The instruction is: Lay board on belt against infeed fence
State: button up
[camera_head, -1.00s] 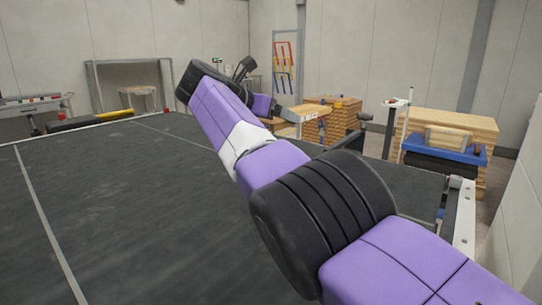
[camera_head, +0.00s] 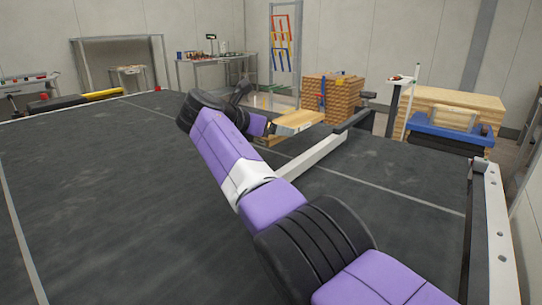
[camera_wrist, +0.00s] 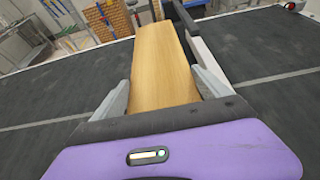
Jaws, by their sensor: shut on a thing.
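The board (camera_wrist: 163,65) is a pale wooden plank, seen lengthwise in the wrist view. My gripper (camera_wrist: 163,90) is shut on its near end, one grey finger along each long side. The board also shows in the head view (camera_head: 296,121), beyond the end of my purple arm. The belt (camera_head: 100,185) is a wide dark surface with thin pale lines. The infeed fence, a pale bar (camera_head: 312,157) with a dark far end, lies just right of the board. The board's far end looks close to the fence; contact and height above the belt are hard to tell.
A metal rail (camera_head: 494,225) edges the belt at right. Beyond the belt stand wood stacks (camera_head: 333,97), a blue-topped cart (camera_head: 450,132) and a workbench (camera_head: 212,62). Much of the belt at left is clear.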

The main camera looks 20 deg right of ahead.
aim_at(270, 160)
notch_tip(270, 160, down, 7)
jog(key=shift+f+b, duration=0.1)
jog(key=shift+b, duration=0.6)
jog(key=o, duration=1.6)
jog(key=shift+s+a, duration=0.1)
jog(key=a+r+p, duration=0.1)
jog(key=p, duration=0.2)
jog(key=shift+s+a+r, duration=0.1)
jog(key=shift+s+r, duration=0.05)
jog(key=shift+s, duration=0.25)
jog(key=p+v, duration=0.4)
jog(key=p, duration=0.1)
jog(key=shift+p, duration=0.3)
jog(key=p+v, duration=0.4)
jog(key=p, duration=0.1)
jog(key=shift+s+a, duration=0.1)
jog(key=shift+p+v, duration=0.7)
jog(key=shift+v, duration=0.1)
jog(key=shift+s+a, duration=0.1)
